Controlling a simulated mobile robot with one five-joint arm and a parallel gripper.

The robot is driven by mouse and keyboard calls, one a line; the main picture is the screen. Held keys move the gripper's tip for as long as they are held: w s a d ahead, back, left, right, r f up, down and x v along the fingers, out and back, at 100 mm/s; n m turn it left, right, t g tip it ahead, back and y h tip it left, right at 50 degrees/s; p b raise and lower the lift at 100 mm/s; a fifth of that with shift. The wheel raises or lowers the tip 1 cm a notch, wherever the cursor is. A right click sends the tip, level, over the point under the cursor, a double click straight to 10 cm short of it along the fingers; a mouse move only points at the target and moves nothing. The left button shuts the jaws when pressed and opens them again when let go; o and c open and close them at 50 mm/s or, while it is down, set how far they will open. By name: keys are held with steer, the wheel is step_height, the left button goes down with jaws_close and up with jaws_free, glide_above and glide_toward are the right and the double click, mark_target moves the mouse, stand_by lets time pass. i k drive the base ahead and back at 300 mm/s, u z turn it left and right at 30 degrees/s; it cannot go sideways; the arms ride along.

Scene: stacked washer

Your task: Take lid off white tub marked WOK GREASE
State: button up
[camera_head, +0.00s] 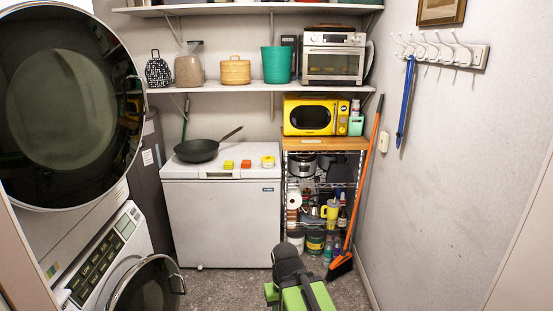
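My gripper (287,262) is low at the bottom centre, in front of the freezer and apart from both tubs. My dark and green arm hides its fingers, so I cannot see whether it is open.
The chest freezer (221,215) also carries a black wok (197,150), a yellow item (228,164) and an orange item (246,164). An orange-handled broom (362,185) leans by the rack. A round appliance door (147,287) stands open at lower left. Some floor is clear before the freezer.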

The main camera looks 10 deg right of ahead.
mark_target(267, 158)
steer(key=z, duration=0.4)
steer(key=i, duration=1.8)
steer(key=u, duration=0.25)
steer(key=i, duration=1.45)
steer(key=u, duration=1.4)
steer(key=i, duration=0.5)
steer(key=u, duration=0.15)
